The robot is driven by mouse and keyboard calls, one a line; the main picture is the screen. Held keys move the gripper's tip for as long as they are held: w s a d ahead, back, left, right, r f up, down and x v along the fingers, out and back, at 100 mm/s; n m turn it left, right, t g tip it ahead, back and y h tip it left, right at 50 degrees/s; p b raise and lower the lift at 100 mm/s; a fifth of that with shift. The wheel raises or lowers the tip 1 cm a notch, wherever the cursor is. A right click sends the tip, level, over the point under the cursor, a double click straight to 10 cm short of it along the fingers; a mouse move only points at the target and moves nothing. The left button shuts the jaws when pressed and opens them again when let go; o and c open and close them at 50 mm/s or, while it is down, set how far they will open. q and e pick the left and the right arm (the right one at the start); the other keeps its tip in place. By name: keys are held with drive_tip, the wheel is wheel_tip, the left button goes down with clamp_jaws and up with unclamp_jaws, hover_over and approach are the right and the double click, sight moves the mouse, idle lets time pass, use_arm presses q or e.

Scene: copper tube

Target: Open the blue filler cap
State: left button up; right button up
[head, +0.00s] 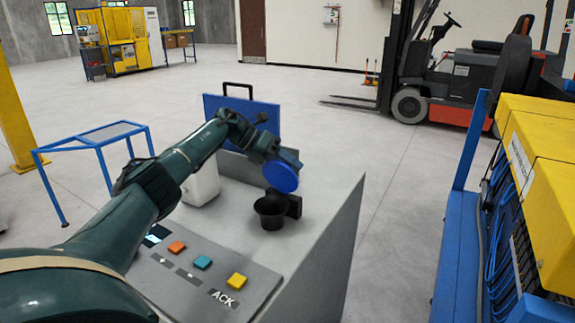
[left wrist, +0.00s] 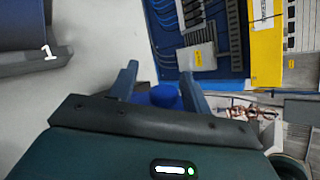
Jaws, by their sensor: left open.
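The blue filler cap (head: 281,177) is a round disc, tilted, just above a black cup-shaped filler neck (head: 270,212) on the grey console. My left gripper (head: 282,157) is at the cap's upper edge, its fingers partly hidden by the cap and wrist. In the left wrist view my left gripper (left wrist: 160,74) has its two fingers apart, with part of a blue rounded thing (left wrist: 165,96), likely the cap, between them. I cannot tell whether the fingers touch it. My right gripper is not in view.
The grey console (head: 325,200) carries a black bracket (head: 294,205) beside the neck, coloured buttons (head: 203,262), a white container (head: 203,185) and an upright blue panel (head: 262,116). A blue-and-yellow rack (head: 543,150) stands right. Floor between is clear.

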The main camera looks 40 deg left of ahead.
use_arm(q)
drive_tip(key=b+v, duration=0.1)
drive_tip(key=v, duration=1.2)
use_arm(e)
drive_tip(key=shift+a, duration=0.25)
use_arm(q)
drive_tip(key=shift+c, duration=0.6)
